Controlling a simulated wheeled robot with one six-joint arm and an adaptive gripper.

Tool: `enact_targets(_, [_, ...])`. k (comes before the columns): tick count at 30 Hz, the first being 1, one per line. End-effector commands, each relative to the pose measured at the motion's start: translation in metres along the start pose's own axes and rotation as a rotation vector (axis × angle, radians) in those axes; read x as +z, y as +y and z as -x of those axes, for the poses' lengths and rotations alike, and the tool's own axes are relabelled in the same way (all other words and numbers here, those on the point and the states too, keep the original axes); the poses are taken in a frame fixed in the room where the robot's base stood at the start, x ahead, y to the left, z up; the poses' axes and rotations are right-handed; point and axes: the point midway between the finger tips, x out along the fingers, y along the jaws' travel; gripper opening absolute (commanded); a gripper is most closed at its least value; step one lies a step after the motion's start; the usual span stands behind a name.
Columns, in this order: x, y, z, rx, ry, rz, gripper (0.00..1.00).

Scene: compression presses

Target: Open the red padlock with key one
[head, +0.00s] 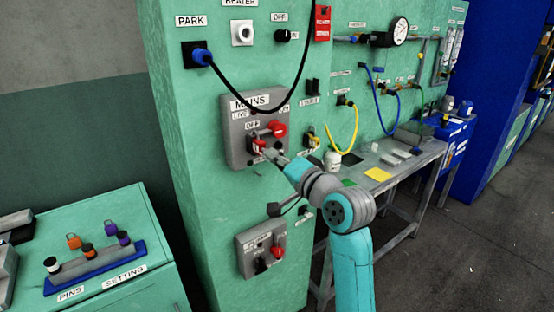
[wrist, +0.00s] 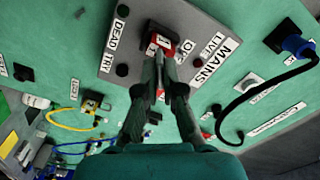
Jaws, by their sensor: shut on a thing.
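The red padlock (head: 257,146) hangs on the grey MAINS switch plate (head: 239,159), by the OFF label. It also shows in the wrist view (wrist: 160,40), straight ahead of my fingertips. My gripper (head: 275,156) reaches the padlock's face, and in the wrist view its fingers (wrist: 160,62) come together right at it. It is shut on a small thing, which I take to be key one. The fingers hide nearly all of it, so its number and how deep it sits in the padlock cannot be told. The padlock's shackle is mostly hidden.
A red switch handle (head: 277,129) sticks out just above the padlock. A black cable (head: 239,92) loops from the PARK socket above the plate. A yellow cable (head: 353,134) hangs to the right, over a bench (head: 407,170). A second switch plate (head: 247,259) is below.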

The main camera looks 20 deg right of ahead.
Motion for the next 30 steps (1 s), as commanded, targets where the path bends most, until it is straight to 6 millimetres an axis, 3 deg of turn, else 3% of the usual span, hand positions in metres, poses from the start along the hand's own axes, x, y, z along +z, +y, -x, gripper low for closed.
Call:
enact_targets(19, [0.000, 0.000, -0.014, 0.000, -0.001, 0.001, 0.00])
enact_targets(21, [0.000, 0.000, -0.014, 0.000, 0.000, 0.001, 0.24])
enact_targets(23, [0.000, 0.000, -0.013, 0.000, 0.000, 0.001, 0.35])
enact_targets(30, [0.000, 0.000, -0.013, 0.000, 0.000, 0.000, 0.35])
